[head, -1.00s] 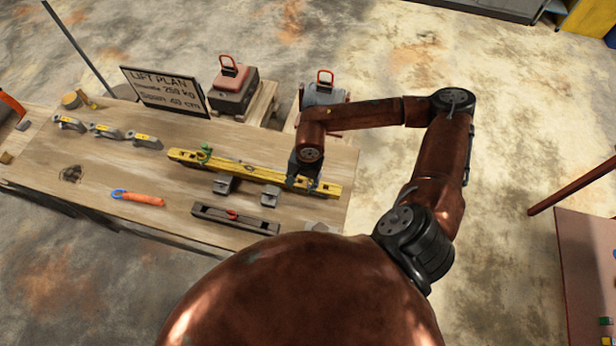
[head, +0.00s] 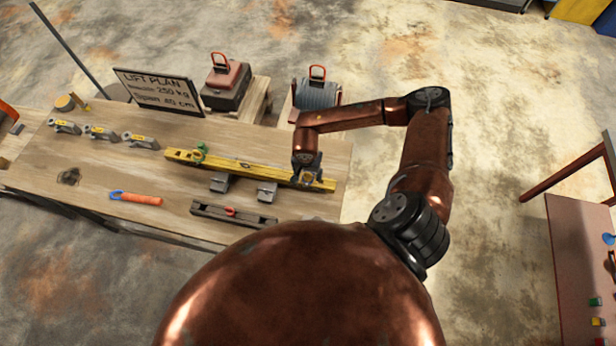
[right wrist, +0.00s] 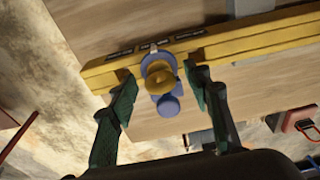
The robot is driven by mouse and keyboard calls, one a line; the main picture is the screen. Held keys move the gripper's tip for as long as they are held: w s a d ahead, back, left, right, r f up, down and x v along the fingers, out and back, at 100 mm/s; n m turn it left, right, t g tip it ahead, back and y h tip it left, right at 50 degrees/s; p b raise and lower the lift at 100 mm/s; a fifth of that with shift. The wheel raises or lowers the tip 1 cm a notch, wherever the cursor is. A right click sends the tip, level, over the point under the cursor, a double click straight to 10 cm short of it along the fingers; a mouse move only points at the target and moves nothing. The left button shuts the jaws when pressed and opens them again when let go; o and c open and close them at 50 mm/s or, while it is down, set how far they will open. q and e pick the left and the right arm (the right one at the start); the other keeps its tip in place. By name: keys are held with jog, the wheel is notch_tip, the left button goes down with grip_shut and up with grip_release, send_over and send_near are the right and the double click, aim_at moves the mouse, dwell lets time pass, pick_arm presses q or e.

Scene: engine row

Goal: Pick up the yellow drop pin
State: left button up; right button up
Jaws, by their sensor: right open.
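A yellow, round-headed piece (right wrist: 159,76), which looks like the yellow drop pin, shows in the right wrist view. It sits at a blue fitting (right wrist: 168,104) on the yellow beam (right wrist: 230,45), near one end of the beam. In the head view the beam (head: 240,167) lies across the wooden bench. My right gripper (head: 306,180) is over the beam's right part. In the right wrist view my right gripper (right wrist: 163,80) is open, with one finger on each side of the yellow piece and gaps between. My left gripper is not in view.
A second table (head: 570,270) with small coloured pieces stands at right.

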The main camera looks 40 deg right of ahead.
jog(key=shift+c, duration=0.7)
grip_shut()
